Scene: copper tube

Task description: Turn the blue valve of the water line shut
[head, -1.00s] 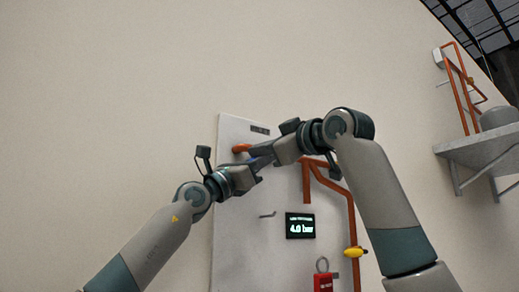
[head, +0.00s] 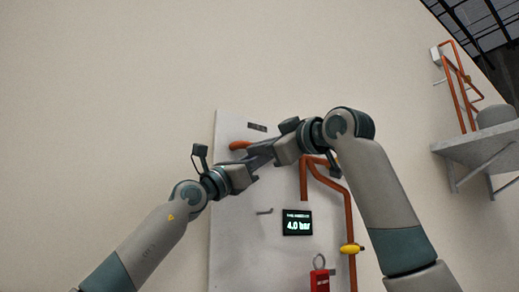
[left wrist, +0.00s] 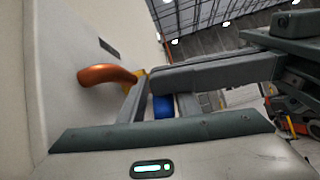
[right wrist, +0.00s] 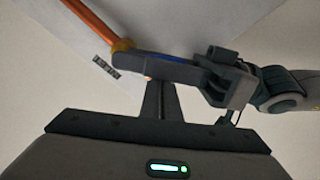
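The blue valve is mostly hidden behind my grippers in the head view. A blue part (left wrist: 163,106) shows between the fingers of my left gripper in the left wrist view, and a thin blue strip (right wrist: 165,57) shows in the right wrist view. My left gripper (head: 258,164) is at the panel with its fingers apart; contact with the blue part cannot be made out. My right gripper (head: 268,151) meets it from the right, fingers close together (right wrist: 157,88). Their tips are hidden behind a left finger. The copper pipe (head: 239,145) comes out just left of the grippers.
The pale panel (head: 232,225) carries a display reading 4.0 bar (head: 298,222), a small hook (head: 264,211), a red padlock (head: 320,280) and a copper pipe with a yellow fitting (head: 351,248). A grey shelf (head: 480,150) with more pipework stands far right. The wall at left is bare.

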